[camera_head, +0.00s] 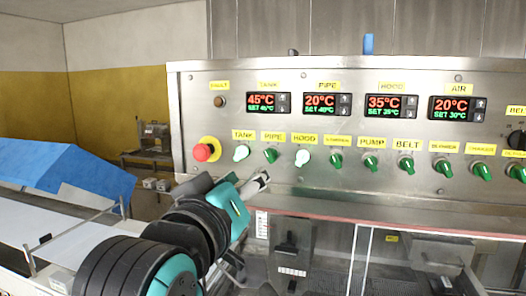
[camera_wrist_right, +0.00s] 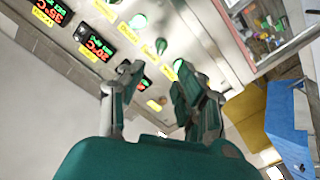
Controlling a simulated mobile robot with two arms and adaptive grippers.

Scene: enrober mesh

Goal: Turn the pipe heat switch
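The pipe heat switch (camera_head: 270,155) is a dark green knob under the PIPE label (camera_head: 272,136) on the steel panel, its handle tilted. It stands between the tank switch (camera_head: 241,153) and the hood switch (camera_head: 303,158), whose knobs look brighter, as if lit. My right gripper (camera_head: 260,183) is just below the pipe switch in the head view, apart from it. In the right wrist view my right gripper (camera_wrist_right: 157,74) has its fingers spread with nothing between them; the pipe switch (camera_wrist_right: 161,46) shows beyond the fingertips. My left gripper is not in view.
A red emergency button (camera_head: 203,152) on yellow sits at the panel's left. Several more green switches, including the pump switch (camera_head: 370,163), run to the right. The pipe display (camera_head: 320,104) reads 20°C. A blue cover (camera_head: 66,178) over a white belt is at the left.

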